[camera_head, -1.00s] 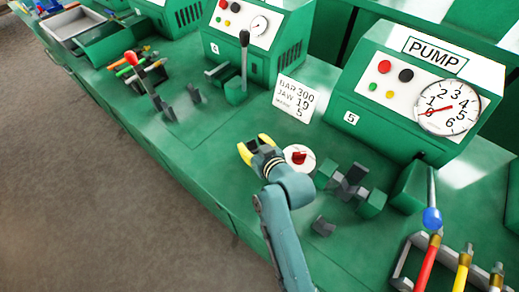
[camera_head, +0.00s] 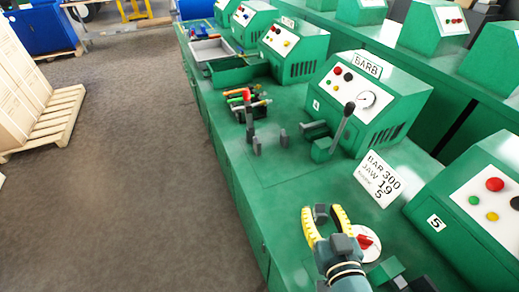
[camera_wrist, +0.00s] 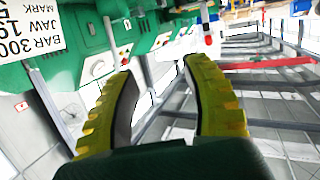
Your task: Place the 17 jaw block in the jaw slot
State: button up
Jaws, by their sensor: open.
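My gripper (camera_head: 325,222) is open, its two yellow ribbed fingers spread, at the bottom of the head view left of a white disc with a red knob (camera_head: 366,243). The fingers also show in the wrist view (camera_wrist: 162,105), with no block between them there. A small dark piece (camera_head: 321,213) shows between the fingers in the head view; I cannot tell whether it is a block or part of the gripper. Dark grey blocks (camera_head: 284,137) and (camera_head: 257,147) stand on the green bench. No number is readable on them, so I cannot identify the 17 jaw block or jaw slot.
A card (camera_head: 379,180) reads BAR 300, JAW 19 and 5. A BARB machine (camera_head: 366,98) with a black-knobbed lever (camera_head: 343,127) stands behind the blocks. Colored-handled tools (camera_head: 246,98) stand farther along. Machine 5 (camera_head: 470,205) is at right. Open floor lies left.

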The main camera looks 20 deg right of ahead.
jog(key=w+a+r+n+t+y, duration=0.1)
jog(key=a+r+t, duration=0.1)
jog(key=a+r, duration=0.3)
jog(key=w+a+r+n+t, duration=0.1)
jog(key=a+r, duration=0.3)
jog(key=r, duration=0.8)
jog(key=shift+w+a+t+y, duration=0.4)
jog(key=shift+w+t, duration=0.2)
jog(key=shift+o, duration=1.3)
jog(key=s+a+r+t+y, duration=0.2)
jog(key=a+r, duration=0.5)
jog(key=r, duration=0.4)
jog(key=shift+s+a+n+t, duration=0.2)
jog(key=shift+s+n+t, duration=0.1)
jog(key=shift+s+t, duration=0.45)
jog(key=shift+o, duration=1.4)
jog(key=shift+s+a+r, duration=0.1)
jog(key=shift+s+r, duration=0.1)
jog(key=shift+r, duration=0.1)
